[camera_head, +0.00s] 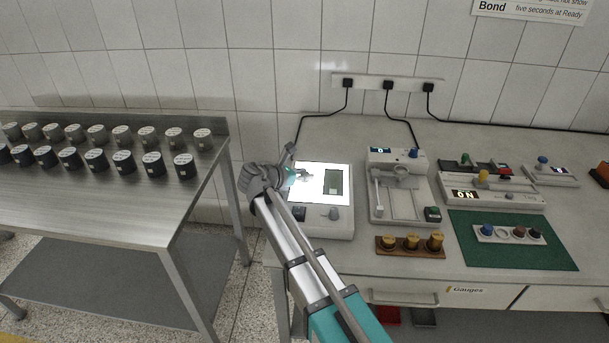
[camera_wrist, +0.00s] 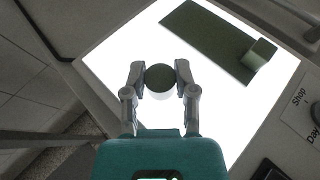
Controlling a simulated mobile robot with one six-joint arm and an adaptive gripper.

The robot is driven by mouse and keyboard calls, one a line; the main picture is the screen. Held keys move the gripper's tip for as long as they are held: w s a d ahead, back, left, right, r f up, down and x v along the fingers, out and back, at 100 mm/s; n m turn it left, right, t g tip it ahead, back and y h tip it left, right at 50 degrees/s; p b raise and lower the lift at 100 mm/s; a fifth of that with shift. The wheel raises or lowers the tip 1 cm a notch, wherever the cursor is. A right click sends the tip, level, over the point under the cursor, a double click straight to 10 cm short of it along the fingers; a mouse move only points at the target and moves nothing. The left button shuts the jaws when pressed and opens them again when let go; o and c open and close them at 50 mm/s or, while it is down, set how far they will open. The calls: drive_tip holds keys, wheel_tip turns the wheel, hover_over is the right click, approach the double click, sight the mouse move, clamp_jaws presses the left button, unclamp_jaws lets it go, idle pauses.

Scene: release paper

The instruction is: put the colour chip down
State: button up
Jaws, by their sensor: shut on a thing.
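My gripper (camera_head: 302,176) is over the left part of a lit white panel (camera_head: 318,199). In the wrist view its two fingers (camera_wrist: 160,80) are shut on a small round piece, the colour chip (camera_wrist: 160,75), with a dark green top and a pale side. I cannot tell whether the chip touches the panel or is just above it. A dark green rectangular card (camera_wrist: 207,38) lies on the panel, apart from the chip, with a small green block (camera_wrist: 259,54) at one end. The card also shows in the head view (camera_head: 334,182).
The light box has knobs on its front edge (camera_head: 333,214). Right of it stand a grey device (camera_head: 400,203), a brown rack of brass pieces (camera_head: 410,250) and a green mat (camera_head: 508,257). A steel table (camera_head: 110,215) with several dark pots is at left. Bare lit panel surrounds the chip.

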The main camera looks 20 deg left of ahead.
drive_tip(key=o, duration=0.8)
drive_tip(key=shift+o, duration=0.2)
drive_tip(key=shift+r, duration=0.15)
drive_tip(key=shift+s+a+r+p, duration=0.3)
drive_tip(key=shift+s+p, duration=0.2)
drive_tip(key=shift+p, duration=0.05)
drive_tip(key=p+v, duration=0.4)
drive_tip(key=v, duration=0.6)
drive_tip(key=shift+s+a, duration=0.2)
drive_tip(key=shift+s, duration=0.15)
